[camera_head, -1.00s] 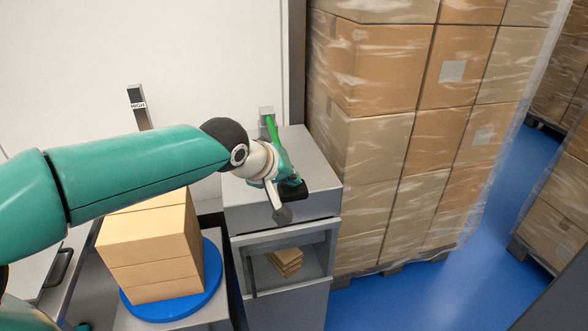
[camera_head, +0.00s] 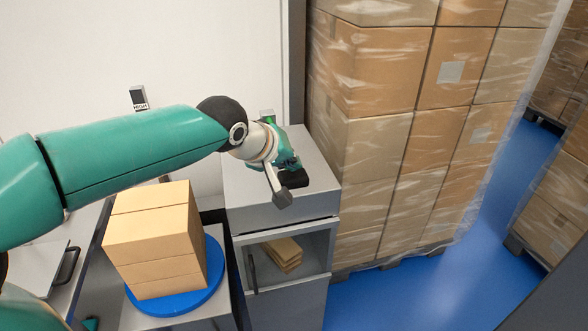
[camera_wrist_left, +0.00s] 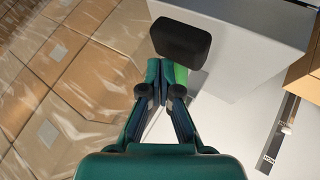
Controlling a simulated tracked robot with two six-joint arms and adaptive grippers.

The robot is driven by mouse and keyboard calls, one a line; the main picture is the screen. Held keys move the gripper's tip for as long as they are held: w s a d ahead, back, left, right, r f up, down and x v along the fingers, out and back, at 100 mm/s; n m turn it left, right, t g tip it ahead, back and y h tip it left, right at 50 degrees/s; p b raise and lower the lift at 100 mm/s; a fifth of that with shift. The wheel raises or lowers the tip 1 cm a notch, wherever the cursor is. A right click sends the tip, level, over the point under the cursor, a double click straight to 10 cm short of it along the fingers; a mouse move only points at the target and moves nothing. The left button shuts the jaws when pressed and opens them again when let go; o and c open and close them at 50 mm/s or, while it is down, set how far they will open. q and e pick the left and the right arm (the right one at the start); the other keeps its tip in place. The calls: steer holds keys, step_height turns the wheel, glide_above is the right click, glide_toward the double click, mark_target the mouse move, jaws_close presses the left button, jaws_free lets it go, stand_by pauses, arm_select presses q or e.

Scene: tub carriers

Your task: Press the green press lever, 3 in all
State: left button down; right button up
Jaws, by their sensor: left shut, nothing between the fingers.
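The grey press cabinet (camera_head: 318,205) stands at the middle, against the wall. The green press lever (camera_head: 268,120) is mostly hidden behind my left gripper; a short green piece shows near the wall bracket. In the left wrist view a green strip (camera_wrist_left: 181,75) shows right beside the fingertips. My left gripper (camera_head: 287,161) is over the cabinet top, shut and empty, its fingers (camera_wrist_left: 160,82) close to the green strip. Whether they touch is not clear. A black block (camera_wrist_left: 181,40) lies just beyond the fingertips. My right gripper is not in view.
Beige flat pieces (camera_head: 284,254) lie in the cabinet's opening. Stacked cartons (camera_head: 155,240) stand on a blue round plate (camera_head: 180,303) to the left. A wrapped pallet of boxes (camera_head: 380,140) rises close to the right. A post with a HIGH label (camera_head: 139,101) is behind my arm.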

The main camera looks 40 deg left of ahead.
arm_select(q)
steer(key=shift+r, duration=0.3)
steer(key=shift+r, duration=0.1)
steer(key=shift+r+p, duration=1.9)
steer(key=shift+r, duration=0.55)
steer(key=shift+f, duration=0.1)
